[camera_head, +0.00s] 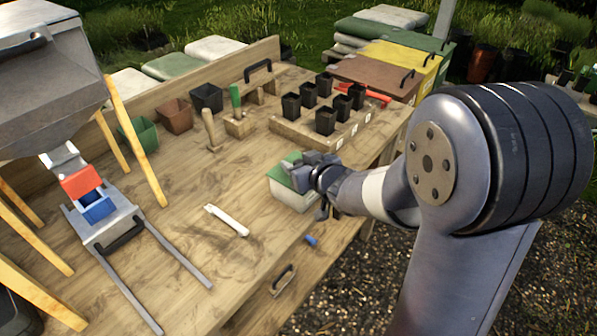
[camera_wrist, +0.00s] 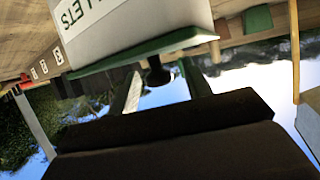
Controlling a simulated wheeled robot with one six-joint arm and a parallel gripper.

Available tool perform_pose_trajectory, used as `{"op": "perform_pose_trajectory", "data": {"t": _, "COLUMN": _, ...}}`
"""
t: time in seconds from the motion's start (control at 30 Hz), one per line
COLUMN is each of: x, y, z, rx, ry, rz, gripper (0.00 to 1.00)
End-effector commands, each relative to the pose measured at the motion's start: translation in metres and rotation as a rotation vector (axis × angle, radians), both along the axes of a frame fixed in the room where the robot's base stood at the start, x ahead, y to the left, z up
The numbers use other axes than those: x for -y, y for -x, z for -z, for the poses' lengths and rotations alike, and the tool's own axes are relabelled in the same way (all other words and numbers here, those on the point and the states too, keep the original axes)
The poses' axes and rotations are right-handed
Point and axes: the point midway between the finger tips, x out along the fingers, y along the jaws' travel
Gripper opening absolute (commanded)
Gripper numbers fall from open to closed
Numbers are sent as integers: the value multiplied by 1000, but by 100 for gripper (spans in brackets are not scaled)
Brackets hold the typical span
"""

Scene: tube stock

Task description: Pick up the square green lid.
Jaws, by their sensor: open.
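The square green lid (camera_head: 281,175) sits on a white box (camera_head: 289,198) at the front right edge of the wooden bench. In the wrist view, which is upside down, the lid (camera_wrist: 140,51) shows as a thin green edge on the white box (camera_wrist: 145,22), which bears partly cut-off lettering. A dark knob (camera_wrist: 157,73) stands out from the lid. My gripper (camera_wrist: 161,87) is open, with a finger to each side of the knob in that view. In the head view my gripper (camera_head: 312,166) is over the lid and hides much of it, including the knob.
A wooden tray (camera_head: 290,129) with several black pots (camera_head: 326,121) stands behind the box. A white-handled tool (camera_head: 227,220) lies on the bench to the left, and a small blue item (camera_head: 311,240) is at the front edge. The middle of the bench (camera_head: 190,180) is mostly clear.

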Motion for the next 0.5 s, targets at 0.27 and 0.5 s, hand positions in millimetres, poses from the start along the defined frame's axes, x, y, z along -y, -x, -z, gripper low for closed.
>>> {"op": "perform_pose_trajectory", "data": {"t": 0.27, "x": -2, "y": -3, "z": 2, "rx": 0, "ry": 0, "rz": 0, "gripper": 46}}
{"op": "perform_pose_trajectory", "data": {"t": 0.5, "x": -2, "y": -3, "z": 1, "rx": 0, "ry": -1, "rz": 0, "gripper": 29}}
